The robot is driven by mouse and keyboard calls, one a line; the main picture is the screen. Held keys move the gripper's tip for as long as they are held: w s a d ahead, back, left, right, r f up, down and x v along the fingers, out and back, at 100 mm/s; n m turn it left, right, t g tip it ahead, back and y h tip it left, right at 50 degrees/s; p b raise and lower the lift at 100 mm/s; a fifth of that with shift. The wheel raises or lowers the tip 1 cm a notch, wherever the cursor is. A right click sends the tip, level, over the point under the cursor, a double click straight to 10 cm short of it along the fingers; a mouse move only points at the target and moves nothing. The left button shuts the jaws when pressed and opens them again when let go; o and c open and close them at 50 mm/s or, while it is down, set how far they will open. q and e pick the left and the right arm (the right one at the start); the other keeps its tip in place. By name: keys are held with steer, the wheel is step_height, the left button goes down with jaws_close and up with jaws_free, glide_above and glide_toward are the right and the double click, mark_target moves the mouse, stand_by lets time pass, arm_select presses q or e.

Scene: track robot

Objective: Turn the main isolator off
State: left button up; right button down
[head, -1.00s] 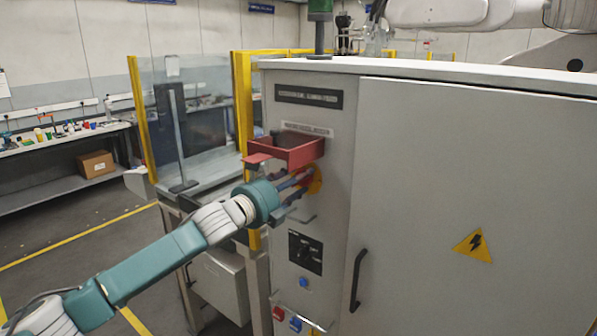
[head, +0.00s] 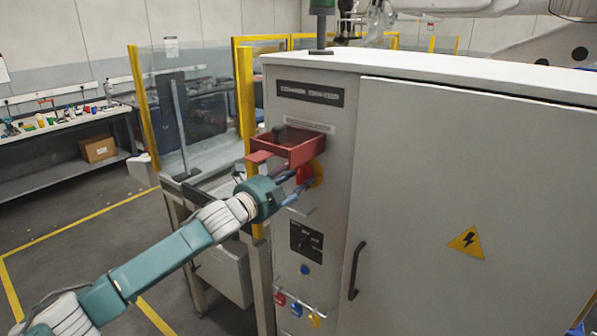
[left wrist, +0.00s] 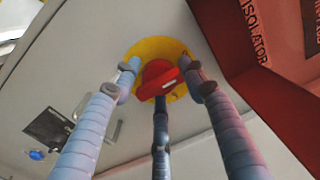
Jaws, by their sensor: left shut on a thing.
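The main isolator is a red rotary knob (head: 306,173) on a yellow round plate (head: 319,173), on the narrow side of a grey cabinet (head: 450,160). My left gripper (head: 303,188) is at the knob, below a red open-fronted guard (head: 290,147). In the left wrist view, the fingers of my left gripper (left wrist: 161,78) close around the red knob (left wrist: 158,72), two at its sides and one from below. The yellow plate (left wrist: 150,48) shows behind. The fingers partly hide the knob's lower edge. My right gripper is not in view.
A black door handle (head: 356,270) is to the right.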

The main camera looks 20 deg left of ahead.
arm_select(q)
steer(key=shift+a+f+n, duration=0.1)
steer(key=shift+f+n, duration=0.3)
steer(key=shift+f, duration=0.05)
steer(key=shift+c, duration=0.2)
steer(key=o, duration=1)
steer(key=shift+a, duration=0.1)
steer(key=shift+r, duration=0.15)
steer(key=v, duration=1.2)
steer(key=shift+w, duration=0.1)
